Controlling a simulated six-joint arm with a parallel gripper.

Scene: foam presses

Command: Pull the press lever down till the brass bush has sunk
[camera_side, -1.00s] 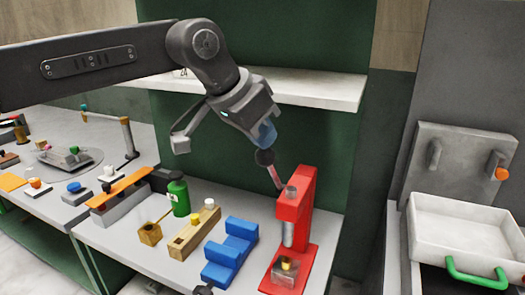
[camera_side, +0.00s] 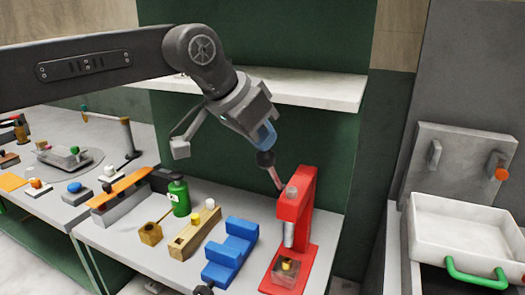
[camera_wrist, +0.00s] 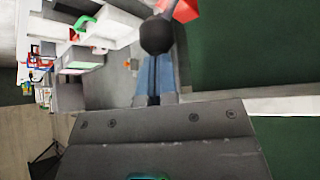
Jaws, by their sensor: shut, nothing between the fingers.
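The red press (camera_side: 305,205) stands upright at the right end of the bench. Its lever slopes up and left from the press head to a black ball knob (camera_side: 265,158). My gripper (camera_side: 267,142) points down with its blue fingers shut and empty. Its tips are at the top of the knob and look to be touching it. The wrist view shows the knob (camera_wrist: 157,36) just beyond the blue fingers. The brass bush (camera_side: 287,264) sits in a grey block on the press base, below the ram (camera_side: 289,233). How deep it sits is hard to tell.
A blue cradle (camera_side: 231,252), a wooden block with pegs (camera_side: 193,234) and a green bottle (camera_side: 179,196) stand left of the press. A white shelf (camera_side: 310,92) runs behind my gripper. A white tray (camera_side: 465,228) is at the right.

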